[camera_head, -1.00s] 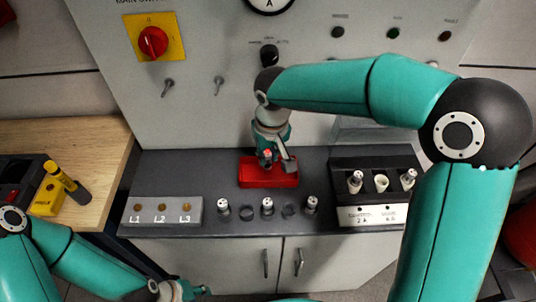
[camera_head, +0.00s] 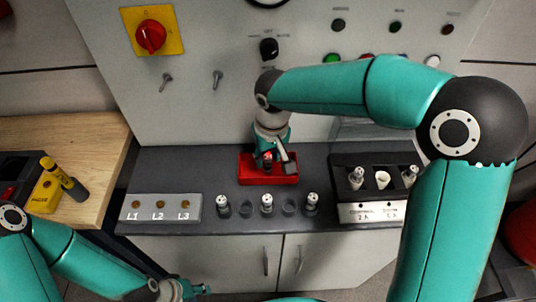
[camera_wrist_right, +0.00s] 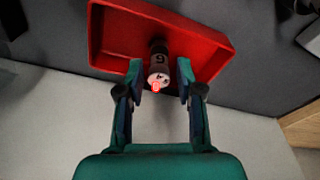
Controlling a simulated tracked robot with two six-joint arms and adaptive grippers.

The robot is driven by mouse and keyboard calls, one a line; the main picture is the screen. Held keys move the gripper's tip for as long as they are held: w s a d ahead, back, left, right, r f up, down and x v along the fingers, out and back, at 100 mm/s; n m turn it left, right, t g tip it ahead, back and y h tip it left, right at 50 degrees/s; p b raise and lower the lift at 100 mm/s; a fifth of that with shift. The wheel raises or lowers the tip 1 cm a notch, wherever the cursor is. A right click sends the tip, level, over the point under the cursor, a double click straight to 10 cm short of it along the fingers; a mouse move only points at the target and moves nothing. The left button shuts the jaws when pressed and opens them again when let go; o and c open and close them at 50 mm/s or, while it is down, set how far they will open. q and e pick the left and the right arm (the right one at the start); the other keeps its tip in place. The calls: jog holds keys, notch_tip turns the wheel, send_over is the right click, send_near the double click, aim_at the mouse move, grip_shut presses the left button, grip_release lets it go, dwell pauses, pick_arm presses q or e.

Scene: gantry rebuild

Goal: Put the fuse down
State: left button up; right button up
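A dark fuse (camera_wrist_right: 158,62) with a pale, red-marked end is at the red tray (camera_wrist_right: 113,38), between the fingers of my right gripper (camera_wrist_right: 160,78). In the right wrist view a narrow gap shows on each side of it, so the fingers look open around it. In the head view my right gripper (camera_head: 274,160) points down over the red tray (camera_head: 270,180), and the arm partly hides the fuse. I cannot tell whether the fuse is exactly upright. My left gripper (camera_head: 190,290) is low at the bottom edge, away from the tray; its fingers are too small to read.
Several fuse holders (camera_head: 267,204) stand in front of the tray. The L1-L3 block (camera_head: 160,208) is left of them, and a black fuse rack (camera_head: 368,192) is to the right. Behind rises the grey panel with a red switch (camera_head: 151,36). A wooden table (camera_head: 95,145) is at left.

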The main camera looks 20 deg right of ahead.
jog(key=shift+o, duration=0.2)
notch_tip(320, 180, up, 2)
jog(key=shift+p, duration=0.65)
notch_tip(320, 180, up, 11)
jog(key=s, duration=0.1)
jog(key=shift+s, duration=0.4)
